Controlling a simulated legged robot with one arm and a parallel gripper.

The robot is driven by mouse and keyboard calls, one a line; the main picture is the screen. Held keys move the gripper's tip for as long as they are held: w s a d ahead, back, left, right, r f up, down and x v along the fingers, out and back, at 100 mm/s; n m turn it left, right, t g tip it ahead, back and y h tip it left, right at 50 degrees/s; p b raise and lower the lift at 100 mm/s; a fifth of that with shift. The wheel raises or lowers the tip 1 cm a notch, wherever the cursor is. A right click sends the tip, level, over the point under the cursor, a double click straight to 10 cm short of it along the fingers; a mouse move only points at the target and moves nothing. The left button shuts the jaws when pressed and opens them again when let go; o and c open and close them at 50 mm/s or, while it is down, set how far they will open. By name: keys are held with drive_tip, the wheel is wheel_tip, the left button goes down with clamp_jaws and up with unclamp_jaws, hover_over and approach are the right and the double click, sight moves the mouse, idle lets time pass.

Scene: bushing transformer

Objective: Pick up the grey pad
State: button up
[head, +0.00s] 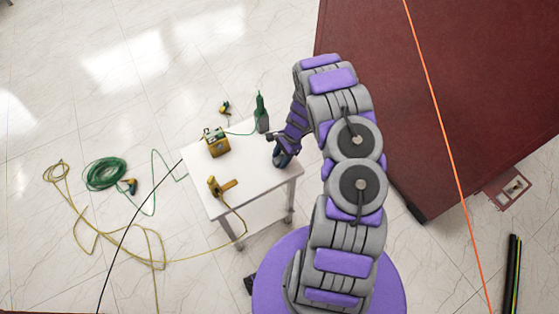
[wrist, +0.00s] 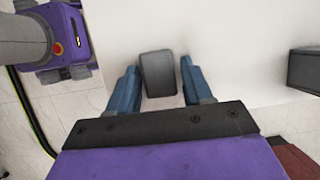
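The grey pad (wrist: 158,73) is a small dark grey block over the white table top (wrist: 220,30) in the wrist view. My gripper (wrist: 159,66) is open, with one blue finger on each side of the pad. A narrow gap shows between the pad and each finger. How far the fingertips are above the table is hard to tell. In the head view my gripper (head: 282,156) is over the right part of the white table (head: 235,152). I cannot make out the pad there; my gripper and arm cover that area.
A green tool (head: 261,110), a yellow box (head: 216,143) and a yellow tool (head: 221,186) are on the table. A dark block (wrist: 304,70) is at the right in the wrist view. Cables and a green coil (head: 105,174) lie on the floor. A large dark red body (head: 450,80) stands right.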

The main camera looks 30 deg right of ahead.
sight(276, 160)
drive_tip(key=c, duration=0.7)
drive_tip(key=shift+r, duration=0.6)
wheel_tip(276, 160, up, 3)
drive_tip(key=shift+f+p, duration=0.15)
drive_tip(key=shift+p, duration=0.55)
drive_tip(key=s+a+r+p, duration=0.1)
drive_tip(key=s+a, duration=0.1)
drive_tip(key=s, duration=1.3)
drive_tip(key=shift+s+a+p, duration=0.3)
drive_tip(key=shift+s+p, duration=0.1)
